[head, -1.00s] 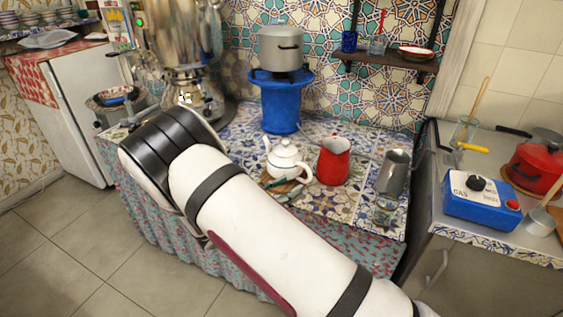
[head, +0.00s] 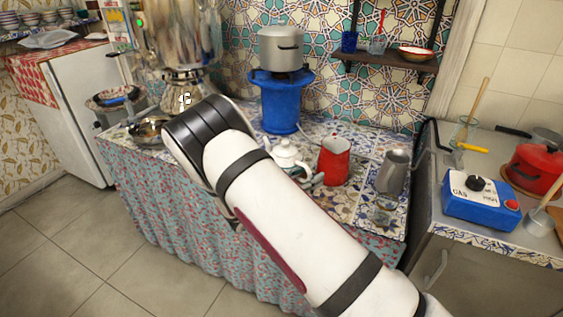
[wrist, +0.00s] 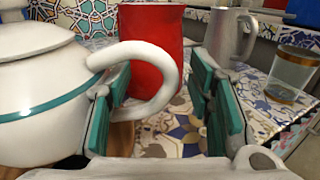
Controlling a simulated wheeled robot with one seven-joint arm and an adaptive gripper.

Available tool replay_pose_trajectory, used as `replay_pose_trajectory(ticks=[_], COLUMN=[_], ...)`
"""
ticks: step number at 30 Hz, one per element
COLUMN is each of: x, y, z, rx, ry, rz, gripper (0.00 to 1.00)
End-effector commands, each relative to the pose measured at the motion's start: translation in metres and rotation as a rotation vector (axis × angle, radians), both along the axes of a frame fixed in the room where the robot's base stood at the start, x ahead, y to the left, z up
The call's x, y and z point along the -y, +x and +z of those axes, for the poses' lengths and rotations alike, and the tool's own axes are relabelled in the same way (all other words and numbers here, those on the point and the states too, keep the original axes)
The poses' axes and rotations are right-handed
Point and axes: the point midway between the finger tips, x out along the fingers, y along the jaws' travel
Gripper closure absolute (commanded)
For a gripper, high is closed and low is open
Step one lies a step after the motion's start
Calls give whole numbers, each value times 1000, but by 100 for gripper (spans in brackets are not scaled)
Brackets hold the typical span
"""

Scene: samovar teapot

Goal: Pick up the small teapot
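The small teapot (head: 287,153) is white and stands upright on the tiled counter, its lower part hidden behind my arm in the head view. In the wrist view the teapot (wrist: 40,95) fills the left side, with a teal stripe and a loop handle pointing right. My gripper (wrist: 162,88) is open, its teal finger pads on either side of the handle. The handle passes between the pads, with a clear gap to the right pad; contact with the left pad cannot be told. In the head view only a small grey part of the gripper (head: 314,180) shows.
A red pitcher (head: 333,161) stands right of the teapot, close beyond the fingers. A metal jug (head: 393,171) and a glass (wrist: 294,72) stand farther right. A blue stove (head: 281,104) with a pot is behind. A samovar (head: 183,88) stands left.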

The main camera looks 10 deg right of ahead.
Motion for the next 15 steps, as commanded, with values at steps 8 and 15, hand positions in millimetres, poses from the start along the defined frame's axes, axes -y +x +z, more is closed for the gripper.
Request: replay_pose_trajectory(ticks=[8, 15], x=[0, -1], y=[0, 0], z=[0, 1], rx=[0, 2], ry=[0, 0], rz=[0, 0], gripper=[100, 100])
